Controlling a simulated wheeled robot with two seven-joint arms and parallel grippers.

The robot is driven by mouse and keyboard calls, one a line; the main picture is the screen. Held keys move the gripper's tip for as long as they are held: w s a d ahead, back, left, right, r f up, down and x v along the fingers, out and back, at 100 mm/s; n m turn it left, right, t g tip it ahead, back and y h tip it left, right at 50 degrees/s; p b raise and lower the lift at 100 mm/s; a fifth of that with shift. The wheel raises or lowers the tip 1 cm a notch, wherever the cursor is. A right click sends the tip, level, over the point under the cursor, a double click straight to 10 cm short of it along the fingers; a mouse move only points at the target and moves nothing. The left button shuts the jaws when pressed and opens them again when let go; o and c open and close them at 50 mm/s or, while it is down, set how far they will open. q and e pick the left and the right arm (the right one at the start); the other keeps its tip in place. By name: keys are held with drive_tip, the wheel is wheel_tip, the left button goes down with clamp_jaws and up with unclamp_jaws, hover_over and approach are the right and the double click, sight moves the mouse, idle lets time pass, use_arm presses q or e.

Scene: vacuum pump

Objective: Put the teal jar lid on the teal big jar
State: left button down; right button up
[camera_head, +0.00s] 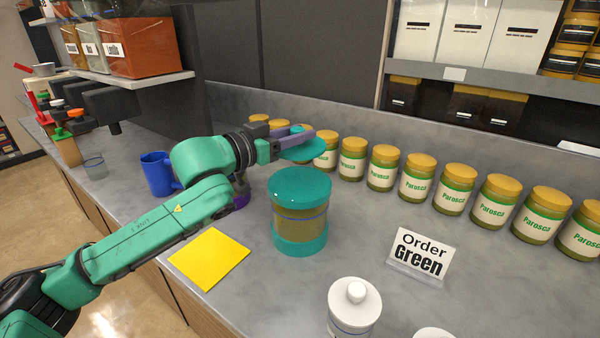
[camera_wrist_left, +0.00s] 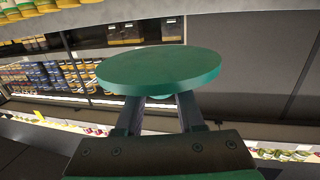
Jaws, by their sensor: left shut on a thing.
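The teal big jar (camera_head: 299,222) stands upright on the grey counter, in the middle of the head view. It has a teal top, a teal base and a see-through middle with brownish contents. My left gripper (camera_head: 292,143) is shut on the teal jar lid (camera_head: 303,152), above the counter, behind and above the jar in the head view, apart from it. In the left wrist view, the lid (camera_wrist_left: 160,70) is a flat disc at the tips of the left gripper's fingers (camera_wrist_left: 160,108). Its grasped part is mostly hidden under the disc. My right gripper is not in view.
A row of yellow-lidded jars (camera_head: 415,177) lines the wall behind. An order sign (camera_head: 420,258) and a white lidded jar (camera_head: 354,306) stand right of the big jar. A yellow sheet (camera_head: 209,259) lies to its left, and a blue mug (camera_head: 157,174) stands farther left.

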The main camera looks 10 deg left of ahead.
sight(299, 182)
use_arm(q)
wheel_tip(299, 182, down, 8)
drive_tip(key=shift+d+f+b, duration=0.15)
drive_tip(key=shift+f+b, duration=0.1)
drive_tip(key=shift+b, duration=0.15)
drive_tip(key=shift+w, duration=0.15)
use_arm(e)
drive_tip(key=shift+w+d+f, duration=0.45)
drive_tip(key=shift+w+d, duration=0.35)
use_arm(q)
drive_tip(key=shift+f, duration=0.1)
drive_tip(key=shift+f, duration=0.15)
drive_tip(key=c, duration=0.5)
unclamp_jaws()
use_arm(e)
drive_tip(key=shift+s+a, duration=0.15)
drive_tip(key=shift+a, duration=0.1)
